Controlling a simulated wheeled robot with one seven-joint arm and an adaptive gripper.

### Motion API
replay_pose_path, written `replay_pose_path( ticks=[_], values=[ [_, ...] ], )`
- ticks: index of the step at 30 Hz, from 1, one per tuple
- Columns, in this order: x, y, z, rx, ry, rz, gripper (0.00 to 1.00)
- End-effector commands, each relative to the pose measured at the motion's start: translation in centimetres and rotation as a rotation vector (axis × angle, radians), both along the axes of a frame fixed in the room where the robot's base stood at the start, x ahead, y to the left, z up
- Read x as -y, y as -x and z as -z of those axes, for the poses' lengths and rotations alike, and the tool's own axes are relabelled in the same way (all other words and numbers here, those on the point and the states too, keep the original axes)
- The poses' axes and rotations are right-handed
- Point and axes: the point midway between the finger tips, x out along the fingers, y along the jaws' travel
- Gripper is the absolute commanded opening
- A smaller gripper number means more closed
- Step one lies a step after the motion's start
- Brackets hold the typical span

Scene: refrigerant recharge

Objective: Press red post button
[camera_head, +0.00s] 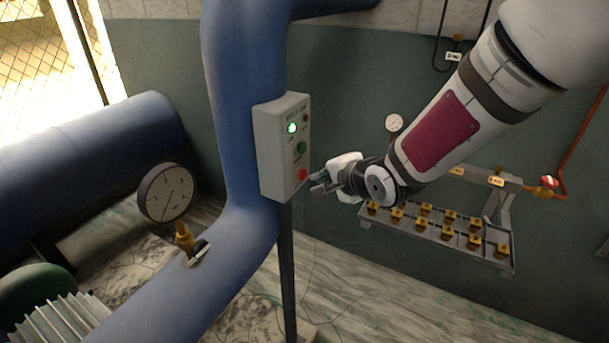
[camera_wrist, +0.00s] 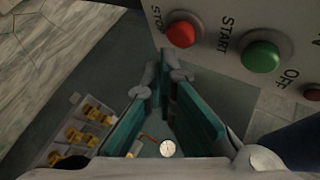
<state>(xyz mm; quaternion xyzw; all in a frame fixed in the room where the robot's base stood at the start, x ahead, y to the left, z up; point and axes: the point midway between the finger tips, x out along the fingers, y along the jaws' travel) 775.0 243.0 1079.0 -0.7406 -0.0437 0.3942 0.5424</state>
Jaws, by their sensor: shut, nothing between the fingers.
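The red button (camera_head: 301,174) is the lowest control on the front of a grey control box (camera_head: 270,150) on a dark post. In the wrist view the red button (camera_wrist: 181,34) sits beside the word STOP. A green button (camera_wrist: 261,55) marked START is next to it. My gripper (camera_head: 319,184) is just right of the red button in the head view. In the wrist view my gripper (camera_wrist: 164,72) is shut and empty, its tips just below the red button. I cannot tell whether they touch the box.
A lit green lamp (camera_head: 292,128) shows on the box. A thick blue pipe (camera_head: 243,130) stands directly behind it. A large gauge (camera_head: 166,193) is at the left. A rack (camera_head: 430,228) with several yellow fittings is at the right by the wall.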

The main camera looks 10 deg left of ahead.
Motion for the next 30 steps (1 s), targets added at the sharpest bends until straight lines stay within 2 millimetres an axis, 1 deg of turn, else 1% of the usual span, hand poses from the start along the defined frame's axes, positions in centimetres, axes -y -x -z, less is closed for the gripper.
replay_pose_path(
  ticks=[17,25,30],
  values=[
    [-0.02,-0.01,0.0,0.0,0.0,0.0,0.0],
    [-0.71,-0.24,0.01,0.0,0.0,-0.001,0.0],
    [-0.79,-0.28,-0.01,0.0,0.0,0.0,0.0]
  ],
)
